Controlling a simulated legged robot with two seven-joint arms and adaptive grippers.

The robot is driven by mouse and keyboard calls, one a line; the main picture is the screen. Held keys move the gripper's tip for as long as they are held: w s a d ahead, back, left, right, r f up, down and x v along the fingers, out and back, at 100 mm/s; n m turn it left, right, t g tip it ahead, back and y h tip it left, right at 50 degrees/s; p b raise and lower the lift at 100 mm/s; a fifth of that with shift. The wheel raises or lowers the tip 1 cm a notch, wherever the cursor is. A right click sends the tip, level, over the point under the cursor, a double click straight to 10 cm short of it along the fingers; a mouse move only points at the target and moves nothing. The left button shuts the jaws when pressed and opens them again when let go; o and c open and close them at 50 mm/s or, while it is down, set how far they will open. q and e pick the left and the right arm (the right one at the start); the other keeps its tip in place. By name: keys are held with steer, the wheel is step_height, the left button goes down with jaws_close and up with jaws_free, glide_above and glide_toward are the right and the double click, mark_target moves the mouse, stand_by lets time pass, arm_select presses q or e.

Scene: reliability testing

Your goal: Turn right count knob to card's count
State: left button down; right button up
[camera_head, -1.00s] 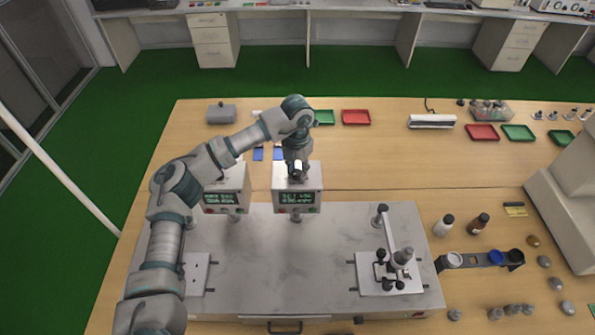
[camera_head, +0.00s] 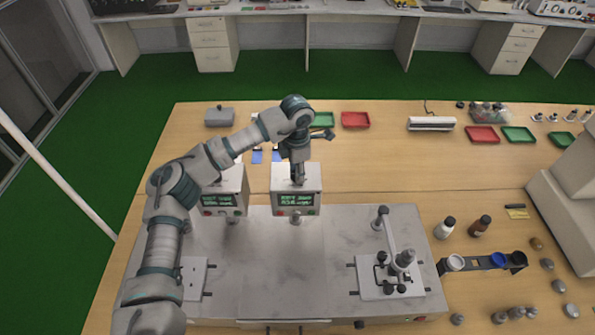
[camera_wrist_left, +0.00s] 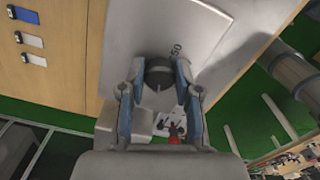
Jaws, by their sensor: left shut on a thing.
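Two white control boxes with green-lit displays stand at the back of the grey bench unit. My left gripper (camera_head: 298,178) points down onto the top of the right box (camera_head: 283,178). In the left wrist view its two fingers are shut on a dark round knob (camera_wrist_left: 159,74), one on each side. A printed "50" shows on the pale panel beside the knob. The right box's display (camera_head: 296,200) shows green characters too small to read. Which card gives the count cannot be told. My right gripper is in neither view.
The left box (camera_head: 232,184) stands close beside the right one, partly behind my left arm. A clamp stand (camera_head: 388,255) is at the bench's right. Green and red trays (camera_head: 355,119) lie behind. Small blue-and-white pieces (camera_wrist_left: 33,59) lie on the wood.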

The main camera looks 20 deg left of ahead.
arm_select(q)
steer(key=shift+r, duration=0.1)
stand_by(0.4)
steer(key=c, duration=0.8)
jaws_free()
steer(key=shift+a, duration=0.1)
step_height(320, 180, up, 12)
steer(key=shift+w+f, duration=0.1)
steer(key=shift+f, duration=0.1)
